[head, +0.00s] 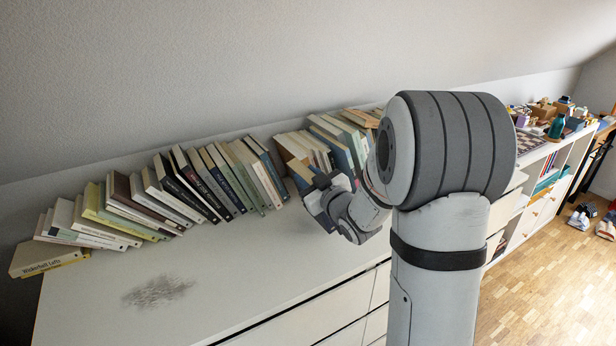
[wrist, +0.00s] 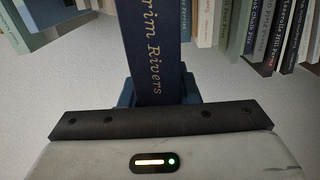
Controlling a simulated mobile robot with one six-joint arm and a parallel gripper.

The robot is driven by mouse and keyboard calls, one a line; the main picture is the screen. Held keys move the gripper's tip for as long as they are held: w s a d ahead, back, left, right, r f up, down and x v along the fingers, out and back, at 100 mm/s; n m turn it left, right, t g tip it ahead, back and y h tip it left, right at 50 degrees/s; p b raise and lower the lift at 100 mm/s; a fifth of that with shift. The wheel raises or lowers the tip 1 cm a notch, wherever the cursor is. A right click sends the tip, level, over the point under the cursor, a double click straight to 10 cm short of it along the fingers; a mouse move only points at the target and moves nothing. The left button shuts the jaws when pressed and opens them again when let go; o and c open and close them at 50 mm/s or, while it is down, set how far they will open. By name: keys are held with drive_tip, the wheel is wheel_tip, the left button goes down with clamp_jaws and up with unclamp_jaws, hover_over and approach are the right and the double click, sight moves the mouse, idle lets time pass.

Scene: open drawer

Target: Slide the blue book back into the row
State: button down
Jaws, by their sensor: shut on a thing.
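The dark blue book (wrist: 158,45) stands out in the wrist view, with "rim Rivers" readable on its spine in gold letters. My gripper (wrist: 160,95) is shut on it, one dark finger on each side. In the head view my gripper (head: 324,192) is above the dresser top, in front of the right group of books. My wrist and fingers hide most of the held book there. The row of leaning books (head: 185,190) runs along the wall to the left.
The right group of books (head: 318,140) is partly behind my arm. The white dresser top (head: 240,265) is clear in front, apart from a grey smudge (head: 158,291). A yellow-edged book (head: 45,260) lies at the left end. Small items and a green bottle (head: 556,127) stand far right.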

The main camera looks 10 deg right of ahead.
sight(291, 162)
drive_tip(key=shift+s+b, duration=0.25)
drive_tip(key=shift+b, duration=0.2)
drive_tip(key=shift+b+x, duration=0.5)
drive_tip(key=shift+x, duration=1.7)
drive_tip(key=shift+w+r, duration=0.1)
drive_tip(key=shift+b+x, duration=0.45)
drive_tip(key=shift+x, duration=1.8)
drive_tip(key=shift+a, duration=0.1)
drive_tip(key=shift+b+x, duration=0.3)
drive_tip(key=shift+x, duration=1.6)
drive_tip(key=shift+w+a, duration=0.1)
